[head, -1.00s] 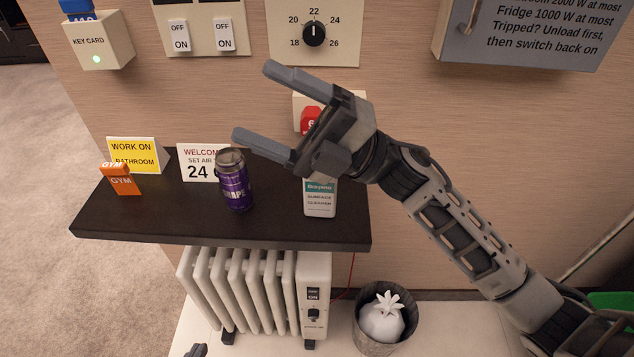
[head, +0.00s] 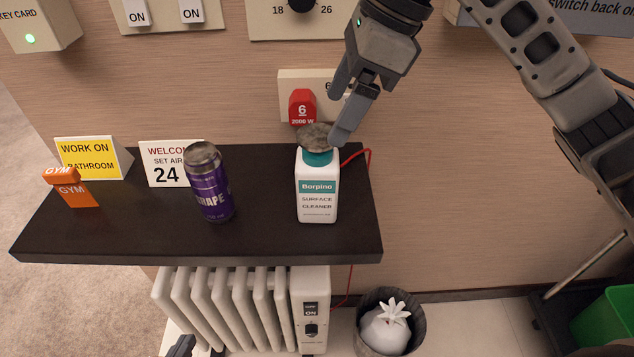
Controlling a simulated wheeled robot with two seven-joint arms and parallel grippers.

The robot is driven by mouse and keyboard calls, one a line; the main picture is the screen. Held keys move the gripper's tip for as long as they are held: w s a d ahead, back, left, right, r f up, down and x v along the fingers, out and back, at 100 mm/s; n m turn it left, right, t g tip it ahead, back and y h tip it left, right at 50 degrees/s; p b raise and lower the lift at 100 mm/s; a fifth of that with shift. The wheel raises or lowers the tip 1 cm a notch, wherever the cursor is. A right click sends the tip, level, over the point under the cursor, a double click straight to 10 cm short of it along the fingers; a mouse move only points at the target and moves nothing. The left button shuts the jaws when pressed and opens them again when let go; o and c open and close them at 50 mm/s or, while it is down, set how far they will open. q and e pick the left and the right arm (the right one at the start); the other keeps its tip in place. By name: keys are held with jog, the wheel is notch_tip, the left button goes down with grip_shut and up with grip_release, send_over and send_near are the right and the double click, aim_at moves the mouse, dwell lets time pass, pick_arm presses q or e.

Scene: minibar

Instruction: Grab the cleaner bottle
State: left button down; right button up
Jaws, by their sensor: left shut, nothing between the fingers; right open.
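The cleaner bottle (head: 317,192) stands upright near the right end of the dark shelf (head: 110,225). It is white with a teal label and neck and a grey cap. My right gripper (head: 338,117) is open and empty, pointing down from above at the cap. One fingertip overlaps the cap's right side in the picture; I cannot tell whether it touches. My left gripper (head: 183,345) shows only a small dark part at the bottom edge, shut and away from the bottle.
A purple grape can (head: 208,184) stands left of the bottle. A welcome card (head: 164,178), a yellow sign (head: 88,160) and an orange gym tag (head: 70,188) are further left. Behind the bottle is a red plug (head: 302,107) on the wall. A heater (head: 235,305) and bin (head: 417,318) are below.

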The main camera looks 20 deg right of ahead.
aim_at(325, 133)
jog(key=x, duration=0.4)
jog(key=shift+a+f, duration=0.2)
jog(key=shift+f, duration=0.1)
jog(key=shift+s+d+x, duration=0.15)
jog(key=shift+x, duration=1.15)
jog(key=shift+s+d+x, duration=0.15)
jog(key=shift+x, duration=1.2)
jog(key=shift+f, duration=0.1)
jog(key=c, duration=1.4)
